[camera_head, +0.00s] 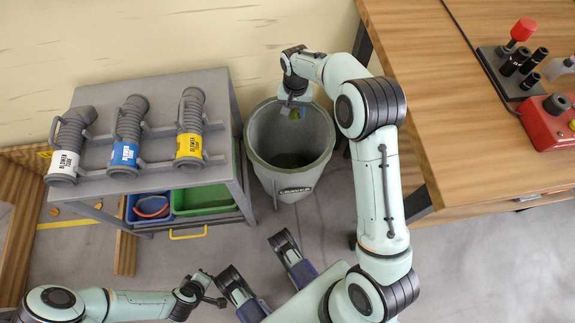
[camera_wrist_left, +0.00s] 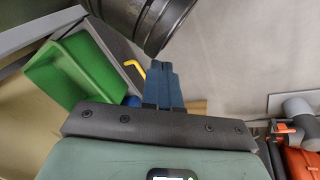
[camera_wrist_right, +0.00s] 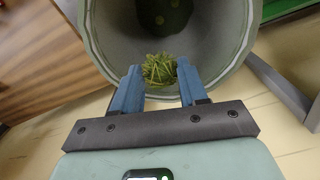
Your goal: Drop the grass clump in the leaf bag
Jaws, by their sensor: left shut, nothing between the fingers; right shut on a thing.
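The grass clump (camera_wrist_right: 159,69) is a small green tuft between the blue fingertips of my right gripper (camera_wrist_right: 158,80). The leaf bag (camera_head: 284,178) is a round grey container with a dark label, standing on the floor in the head view. Its pale inner wall (camera_wrist_right: 218,38) and green bits at its bottom show in the right wrist view. My right gripper (camera_head: 293,108) is shut on the clump over the bag's opening, toward its far side; the clump shows small there. My left gripper (camera_wrist_left: 163,85) is shut and empty, away from the bag.
A grey cart (camera_head: 215,88) with several labelled blower tubes stands left of the bag. A green bin (camera_head: 203,199) and a blue bin (camera_head: 146,207) sit on its lower shelf. A wooden bench (camera_head: 465,110) with tools is on the right.

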